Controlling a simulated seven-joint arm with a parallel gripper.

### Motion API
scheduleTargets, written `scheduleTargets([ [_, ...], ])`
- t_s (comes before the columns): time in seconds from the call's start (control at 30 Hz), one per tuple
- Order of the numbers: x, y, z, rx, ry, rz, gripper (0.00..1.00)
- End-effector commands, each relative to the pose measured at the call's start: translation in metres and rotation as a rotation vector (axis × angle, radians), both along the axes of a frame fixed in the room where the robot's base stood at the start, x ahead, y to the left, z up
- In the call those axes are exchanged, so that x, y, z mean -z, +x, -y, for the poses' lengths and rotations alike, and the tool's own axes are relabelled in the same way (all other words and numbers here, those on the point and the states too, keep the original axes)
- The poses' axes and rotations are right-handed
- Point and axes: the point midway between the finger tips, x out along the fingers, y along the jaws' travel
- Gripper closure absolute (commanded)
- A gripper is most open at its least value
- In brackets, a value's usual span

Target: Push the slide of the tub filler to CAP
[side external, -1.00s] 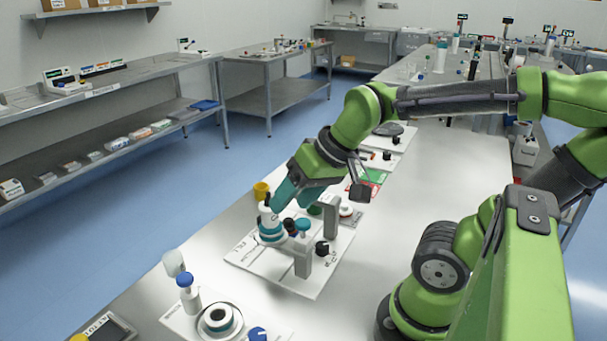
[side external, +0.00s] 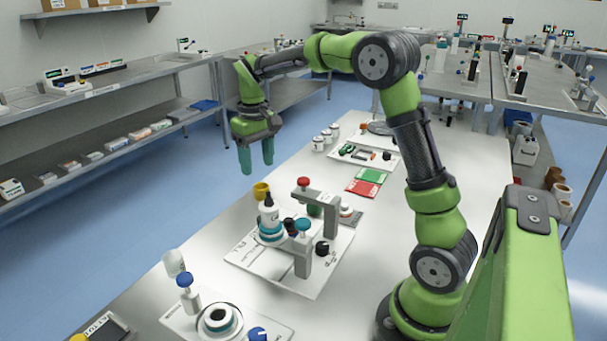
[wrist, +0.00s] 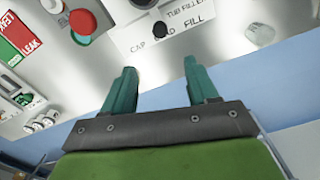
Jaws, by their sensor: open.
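I cannot tell which part is the slide. In the wrist view the plate (wrist: 205,38) shows CAP and FILL, with a dark round part (wrist: 160,30) between them; the middle word is partly covered. My gripper (side external: 257,166) is open and empty, fingers down, above and beyond the plate, touching nothing.
Red and green cards (side external: 370,182) lie behind, near several white jars (side external: 326,138) and a parts tray (side external: 362,156). A dispenser station (side external: 196,322) is in front. The space around my gripper is clear.

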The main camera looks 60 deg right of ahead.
Motion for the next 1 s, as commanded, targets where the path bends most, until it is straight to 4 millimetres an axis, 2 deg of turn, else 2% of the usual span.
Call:
scheduleTargets([
  [0.6, 0.128, -0.001, -0.001, 0.002, 0.002, -0.003, 0.42],
  [0.8, 0.150, 0.000, -0.001, 0.003, 0.002, 0.000, 0.42],
  [1.0, 0.157, 0.000, -0.001, 0.003, 0.002, 0.001, 0.42],
])
